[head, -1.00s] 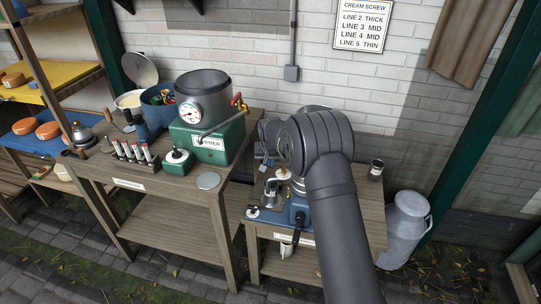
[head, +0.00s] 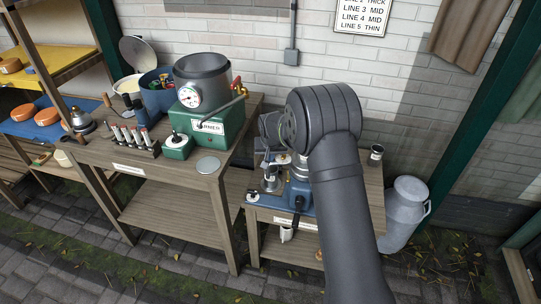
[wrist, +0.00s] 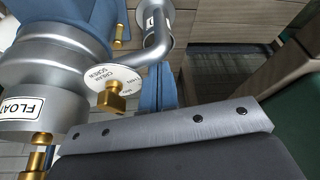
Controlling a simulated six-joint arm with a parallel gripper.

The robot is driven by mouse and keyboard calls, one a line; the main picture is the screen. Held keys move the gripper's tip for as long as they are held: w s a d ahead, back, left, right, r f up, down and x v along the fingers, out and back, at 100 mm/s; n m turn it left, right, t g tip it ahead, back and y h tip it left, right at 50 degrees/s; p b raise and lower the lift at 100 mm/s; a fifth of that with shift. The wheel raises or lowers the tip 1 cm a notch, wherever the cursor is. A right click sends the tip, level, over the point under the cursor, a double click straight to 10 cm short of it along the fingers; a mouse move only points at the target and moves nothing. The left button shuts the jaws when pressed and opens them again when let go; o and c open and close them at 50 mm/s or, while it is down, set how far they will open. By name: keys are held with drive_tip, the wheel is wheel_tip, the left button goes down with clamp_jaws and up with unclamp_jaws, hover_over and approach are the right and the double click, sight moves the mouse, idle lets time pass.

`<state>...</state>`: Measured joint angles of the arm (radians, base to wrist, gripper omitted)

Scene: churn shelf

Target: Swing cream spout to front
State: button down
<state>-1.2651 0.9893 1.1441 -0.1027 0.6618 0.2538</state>
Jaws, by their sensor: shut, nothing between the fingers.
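The separator (head: 299,194) has a blue base and stands on the low bench at the right; my arm hides much of it. In the wrist view its silver body, labelled FLOAT (wrist: 30,108), fills the left side. A round cream screw plate (wrist: 108,80) with a brass knob sits beside it. A bent silver pipe (wrist: 160,42), apparently the cream spout, runs from near this plate to the top of the view. My gripper (wrist: 165,82) is shut and empty, with its blue fingers just below the pipe's bend. I cannot tell whether they touch it.
The taller bench at left holds a green churn box (head: 222,128) with a pot, a rack of vials (head: 133,140) and a flat disc (head: 208,165). A small jar (head: 376,152) stands on the low bench's right end. A milk can (head: 405,212) stands on the floor beside it.

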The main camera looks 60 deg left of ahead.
drive_tip(key=shift+n, duration=0.5)
drive_tip(key=shift+s+d, duration=0.25)
drive_tip(key=shift+d, duration=0.5)
drive_tip(key=shift+s+d, duration=0.3)
drive_tip(key=shift+d, duration=0.4)
drive_tip(key=shift+s+d, duration=0.25)
drive_tip(key=shift+d, duration=0.5)
drive_tip(key=shift+f, duration=0.1)
drive_tip(key=a, duration=0.2)
drive_tip(key=a+r, duration=0.1)
drive_tip(key=a, duration=0.1)
drive_tip(key=shift+w, duration=0.35)
drive_tip(key=w+v, duration=0.1)
drive_tip(key=v, duration=0.9)
drive_tip(key=shift+d, duration=0.2)
